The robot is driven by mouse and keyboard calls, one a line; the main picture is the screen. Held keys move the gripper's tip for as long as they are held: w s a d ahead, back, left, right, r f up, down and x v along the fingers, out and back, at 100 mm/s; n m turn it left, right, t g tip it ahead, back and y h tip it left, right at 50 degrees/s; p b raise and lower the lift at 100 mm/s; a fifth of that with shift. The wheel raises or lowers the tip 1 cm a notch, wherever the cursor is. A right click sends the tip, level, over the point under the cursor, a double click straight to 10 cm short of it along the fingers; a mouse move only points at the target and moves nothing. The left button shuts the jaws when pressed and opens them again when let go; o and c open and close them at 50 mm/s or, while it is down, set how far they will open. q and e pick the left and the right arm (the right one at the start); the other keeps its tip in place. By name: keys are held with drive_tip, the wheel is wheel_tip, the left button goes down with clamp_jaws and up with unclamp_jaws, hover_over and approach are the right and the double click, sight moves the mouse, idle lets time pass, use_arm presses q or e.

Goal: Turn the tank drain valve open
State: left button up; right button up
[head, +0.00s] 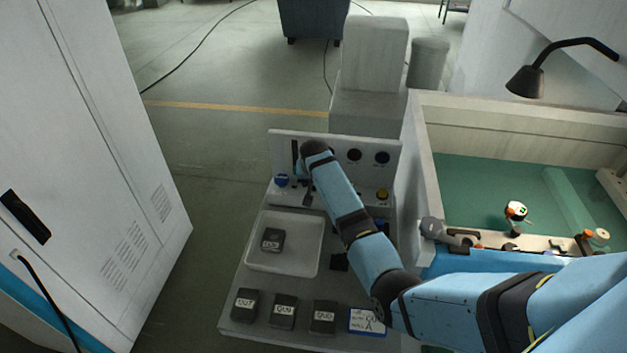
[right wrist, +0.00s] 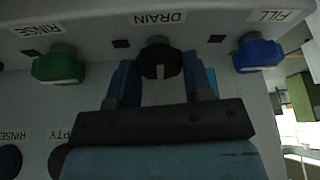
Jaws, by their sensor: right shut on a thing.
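The tank drain valve is a black round knob (right wrist: 160,60) with a pale mark, beneath an upside-down DRAIN label in the right wrist view. My right gripper (right wrist: 161,82) is shut on this knob, one blue finger on each side. In the head view my right gripper (head: 305,180) is at the panel (head: 335,141), and my wrist and forearm hide the drain knob. The blue FILL knob (right wrist: 259,53) and green RINSE knob (right wrist: 58,65) flank it; the blue one also shows in the head view (head: 281,181). My left gripper is not in view.
A white tray (head: 252,264) holding a black block (head: 272,239) lies before the panel. Several black labelled blocks (head: 283,311) and a blue-white card (head: 367,321) line the front edge. A cabinet (head: 90,150) stands left; a green-floored tank (head: 480,185) stands right.

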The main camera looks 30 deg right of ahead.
drive_tip(key=o, duration=0.9)
drive_tip(key=b+v, duration=0.2)
drive_tip(key=v, duration=1.1)
drive_tip(key=shift+s+a+r, duration=0.1)
drive_tip(key=shift+s+r, duration=0.1)
drive_tip(key=shift+r, duration=0.15)
